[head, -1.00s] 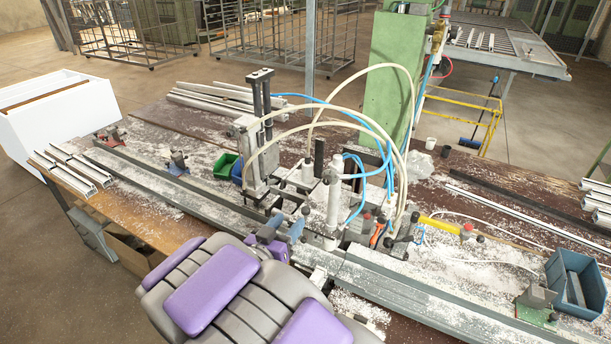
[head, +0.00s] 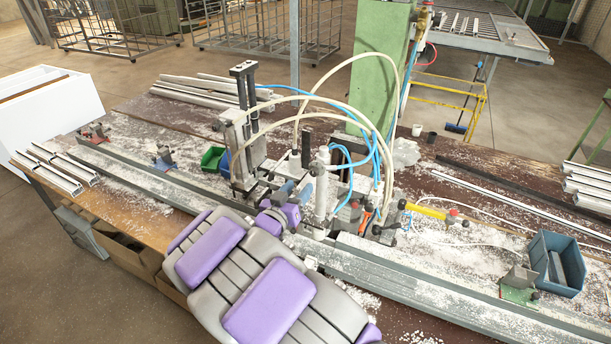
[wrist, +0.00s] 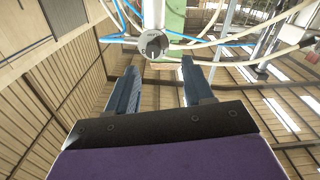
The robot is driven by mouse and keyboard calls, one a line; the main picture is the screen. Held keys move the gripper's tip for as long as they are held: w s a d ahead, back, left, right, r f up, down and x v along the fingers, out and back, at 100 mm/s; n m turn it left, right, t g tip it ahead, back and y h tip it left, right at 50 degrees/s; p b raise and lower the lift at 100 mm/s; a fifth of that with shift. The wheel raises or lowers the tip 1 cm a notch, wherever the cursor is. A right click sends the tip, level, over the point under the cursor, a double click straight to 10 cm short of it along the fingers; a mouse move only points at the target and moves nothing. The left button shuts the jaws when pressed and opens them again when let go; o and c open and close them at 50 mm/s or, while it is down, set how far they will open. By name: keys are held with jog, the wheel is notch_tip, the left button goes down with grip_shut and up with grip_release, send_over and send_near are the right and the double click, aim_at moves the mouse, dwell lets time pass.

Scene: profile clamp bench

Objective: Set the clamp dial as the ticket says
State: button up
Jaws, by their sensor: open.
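A round grey dial (wrist: 153,43) with a pale face and a dark mark shows in the wrist view. It lies just beyond my gripper's fingertips, between them and slightly toward the left one. My gripper (wrist: 158,68) has its two blue-grey fingers spread apart, with nothing between them. In the head view my gripper (head: 291,192) is at the clamp machine, beside an upright pale cylinder (head: 321,190). My arm hides part of the bench there, and I cannot make out the dial in that view. I cannot make out a ticket in either view.
Pale and blue hoses (head: 340,108) arch over the clamp area. A green post (head: 380,70) stands behind it. A blue bin (head: 556,262) and a green bin (head: 213,158) sit on the dusty bench. A long metal rail (head: 430,287) runs along the front.

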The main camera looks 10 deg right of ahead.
aim_at(313, 175)
jog(key=w+d, duration=0.4)
jog(key=d, duration=0.1)
jog(key=shift+p, duration=0.3)
jog(key=shift+w+d, duration=0.2)
jog(key=shift+w, duration=0.25)
jog(key=shift+w+a, duration=0.15)
jog(key=shift+a, duration=0.6)
jog(key=shift+d, duration=0.8)
jog(key=c, duration=0.5)
jog(key=shift+a, duration=0.2)
grip_shut()
